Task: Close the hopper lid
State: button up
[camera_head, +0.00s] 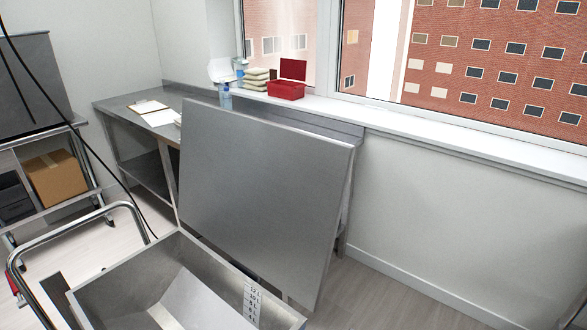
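The hopper (95,297) is an open metal bin at the bottom of the view, cut off by the lower edge. Its sloped inner walls show, with a volume scale (253,302) on the inside at the right. The hopper lid (262,185) is a large flat grey metal panel. It stands steeply raised behind the hopper, leaning slightly back, so the hopper mouth is uncovered. The lid's lower edge is near the hopper's far rim; the hinge itself is not clear. My gripper is not in view.
A bent metal handrail (75,232) stands left of the hopper. Dark cables hang at the left. A steel table (122,101) with a clipboard (148,107) is behind the lid. A cart at left holds a cardboard box (55,177). A red box (286,89) sits by the window. Floor at right is clear.

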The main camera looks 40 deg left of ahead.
aim_at(270, 196)
jog(key=i, duration=2.5)
jog(key=u, duration=4.05)
jog(key=i, duration=0.5)
